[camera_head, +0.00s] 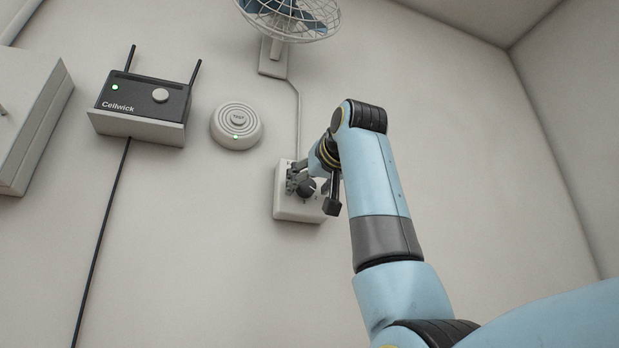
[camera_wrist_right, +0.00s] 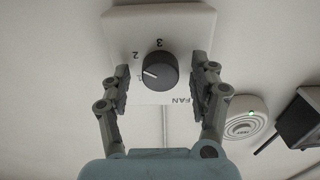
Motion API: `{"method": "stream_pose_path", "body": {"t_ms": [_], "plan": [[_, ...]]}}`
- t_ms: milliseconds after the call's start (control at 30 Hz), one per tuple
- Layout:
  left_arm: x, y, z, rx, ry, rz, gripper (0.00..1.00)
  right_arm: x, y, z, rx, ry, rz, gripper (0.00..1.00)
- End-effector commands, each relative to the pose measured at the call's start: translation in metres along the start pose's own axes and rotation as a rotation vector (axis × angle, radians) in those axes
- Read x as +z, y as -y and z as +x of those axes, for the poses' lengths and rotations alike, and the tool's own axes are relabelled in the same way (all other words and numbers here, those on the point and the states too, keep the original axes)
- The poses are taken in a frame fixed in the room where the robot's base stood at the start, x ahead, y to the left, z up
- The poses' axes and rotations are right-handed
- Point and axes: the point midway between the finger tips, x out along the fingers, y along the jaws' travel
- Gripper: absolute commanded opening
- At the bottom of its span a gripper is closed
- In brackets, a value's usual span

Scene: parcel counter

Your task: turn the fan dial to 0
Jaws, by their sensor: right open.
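The fan dial is a round dark knob (camera_wrist_right: 160,71) with a white pointer line, on a pale wall plate (camera_wrist_right: 120,30) marked FAN. In the right wrist view the plate appears upside down. The pointer aims left, near a faint mark that looks like 1, below the 2; a 3 sits above the knob. I cannot make out a 0. My right gripper (camera_wrist_right: 167,74) is open, one finger on each side of the dial with gaps visible. In the head view the dial (camera_head: 306,188) and plate (camera_head: 296,212) are partly covered by my right gripper (camera_head: 311,183). My left gripper is not in view.
A caged fan (camera_head: 288,18) hangs above on the wall, its cable running down to the plate. Left of the plate are a round white detector (camera_head: 237,136), a black Cellwick router (camera_head: 128,100) on a shelf, and a grey box (camera_head: 30,110). The wall to the right is bare.

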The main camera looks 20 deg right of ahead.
Motion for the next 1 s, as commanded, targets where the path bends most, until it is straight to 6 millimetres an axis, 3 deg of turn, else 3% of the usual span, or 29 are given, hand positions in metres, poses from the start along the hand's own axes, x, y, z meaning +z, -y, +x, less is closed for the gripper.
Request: {"method": "stream_pose_path", "body": {"t_ms": [267,667,1000], "plan": [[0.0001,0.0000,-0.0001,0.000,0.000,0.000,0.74,0.0008,0.0000,0.0015,0.000,0.000,0.000,0.60],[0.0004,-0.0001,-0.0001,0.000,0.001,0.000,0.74,0.0007,0.0001,0.0013,0.000,0.000,0.000,0.08],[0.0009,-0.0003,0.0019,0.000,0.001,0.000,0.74,0.0011,0.0000,0.0013,0.000,0.000,-0.045,0.07]]}}
